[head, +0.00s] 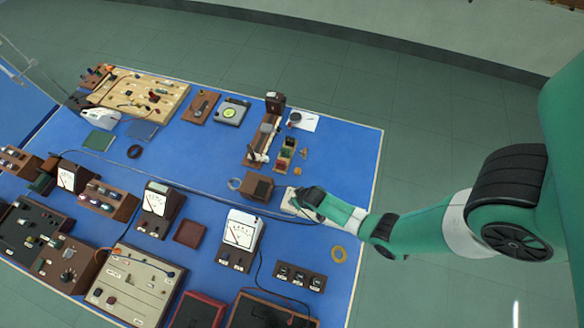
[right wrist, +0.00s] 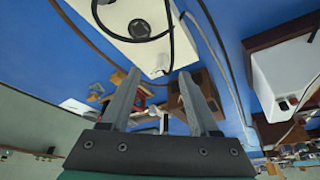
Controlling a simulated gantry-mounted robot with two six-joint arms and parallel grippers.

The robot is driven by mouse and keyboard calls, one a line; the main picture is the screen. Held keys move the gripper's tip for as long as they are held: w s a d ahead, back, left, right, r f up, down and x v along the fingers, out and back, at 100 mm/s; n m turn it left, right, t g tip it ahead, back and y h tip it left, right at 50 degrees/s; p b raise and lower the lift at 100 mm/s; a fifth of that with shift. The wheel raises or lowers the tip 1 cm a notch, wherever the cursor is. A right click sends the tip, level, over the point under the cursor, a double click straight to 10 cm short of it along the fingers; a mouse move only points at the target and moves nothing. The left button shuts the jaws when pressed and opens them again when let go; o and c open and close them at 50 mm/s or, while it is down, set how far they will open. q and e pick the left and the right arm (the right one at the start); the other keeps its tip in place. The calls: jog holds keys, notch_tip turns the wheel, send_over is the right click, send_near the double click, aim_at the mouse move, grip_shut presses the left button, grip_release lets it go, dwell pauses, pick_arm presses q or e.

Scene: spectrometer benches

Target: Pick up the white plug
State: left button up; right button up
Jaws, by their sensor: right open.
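My right gripper (head: 304,200) reaches in from the right, low over the blue table. In the right wrist view its two fingers (right wrist: 158,105) stand apart, with nothing clearly held between them. A white block (right wrist: 128,30) with a round dark socket-like part lies just beyond the fingertips. A small white piece (right wrist: 158,68), possibly the white plug, shows at the block's near edge, roughly in line with the gap between the fingers. In the head view the white block (head: 289,199) is partly hidden by the gripper. My left gripper is not in view.
A dark cable (head: 200,190) runs across the table to the white block and loops near the fingers. A brown box (head: 258,186) stands just left of the gripper. The table's right side is mostly clear.

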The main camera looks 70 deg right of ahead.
jog(key=b+x, duration=0.1)
jog(key=x, duration=0.1)
jog(key=b+x, duration=0.1)
jog(key=x, duration=0.2)
jog(key=shift+w+b, duration=0.4)
grip_shut()
